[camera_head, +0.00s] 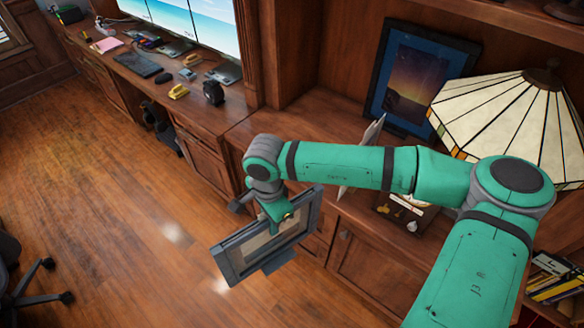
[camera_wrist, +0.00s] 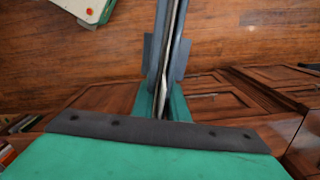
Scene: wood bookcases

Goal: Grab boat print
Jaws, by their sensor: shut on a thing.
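A framed print with a grey-blue frame (camera_head: 231,262), which I take to be the boat print, hangs tilted in the air in front of the cabinets. Its picture is mostly hidden by my gripper (camera_head: 279,215), so I cannot make out a boat. My gripper is shut on the frame near its upper edge. In the wrist view the frame (camera_wrist: 166,45) shows edge-on, between the green fingers of my gripper (camera_wrist: 160,105).
A dark framed sunset picture (camera_head: 415,80) leans at the back of the wood counter. A stained-glass lamp (camera_head: 510,115) stands at the right. A desk with a keyboard (camera_head: 138,64) is at the upper left. Wood floor (camera_head: 110,190) lies open at the left; an office chair (camera_head: 30,285) stands at its edge.

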